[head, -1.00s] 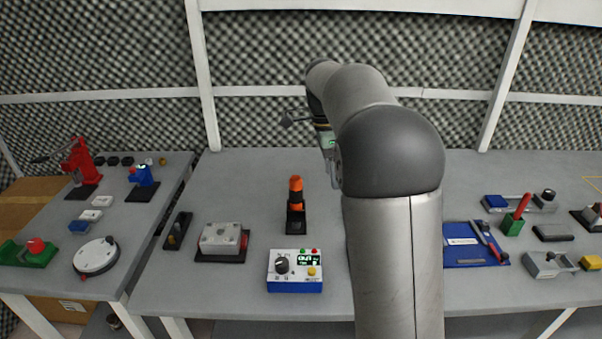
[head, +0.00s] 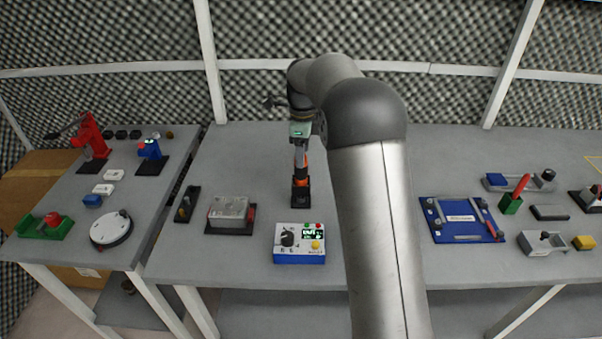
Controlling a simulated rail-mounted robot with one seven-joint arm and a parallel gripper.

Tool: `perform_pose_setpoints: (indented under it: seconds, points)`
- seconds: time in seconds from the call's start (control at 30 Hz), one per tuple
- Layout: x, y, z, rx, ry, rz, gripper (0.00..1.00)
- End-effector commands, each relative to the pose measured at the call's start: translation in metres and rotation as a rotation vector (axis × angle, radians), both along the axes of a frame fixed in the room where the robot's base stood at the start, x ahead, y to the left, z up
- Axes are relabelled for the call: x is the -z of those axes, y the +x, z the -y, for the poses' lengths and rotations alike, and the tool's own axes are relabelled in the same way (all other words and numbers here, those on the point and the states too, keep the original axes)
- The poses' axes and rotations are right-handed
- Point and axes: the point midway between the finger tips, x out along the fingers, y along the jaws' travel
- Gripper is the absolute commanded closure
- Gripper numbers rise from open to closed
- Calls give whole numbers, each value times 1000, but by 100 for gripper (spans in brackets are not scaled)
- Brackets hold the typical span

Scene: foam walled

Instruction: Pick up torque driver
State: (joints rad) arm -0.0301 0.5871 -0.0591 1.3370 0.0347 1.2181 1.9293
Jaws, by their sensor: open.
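The torque driver (head: 302,182), an orange and black tool, stands upright in a black holder (head: 300,198) on the grey bench. My gripper (head: 300,160) hangs from the arm directly above the driver and covers its upper part in the head view. The fingers are open and look to be at or around the driver's upper end. How they sit to either side of it, and whether they touch it, cannot be told from this view.
A blue and white control box (head: 300,257) with a knob and display stands in front of the holder. A grey block on a black base (head: 228,213) stands to the left. A blue tray (head: 461,238) lies to the right. Bare bench lies behind the holder.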

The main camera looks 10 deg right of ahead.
Motion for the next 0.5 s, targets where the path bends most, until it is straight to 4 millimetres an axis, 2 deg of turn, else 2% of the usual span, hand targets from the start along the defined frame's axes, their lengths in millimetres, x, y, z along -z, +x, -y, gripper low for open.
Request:
perform_pose_setpoints:
  seconds: [0.17,0.4,0.5]
  points:
    - [12,-1,-1,0,0,-2,42]
    - [47,-1,-4,0,1,-3,42]
    - [54,-1,-4,0,0,-1,42]
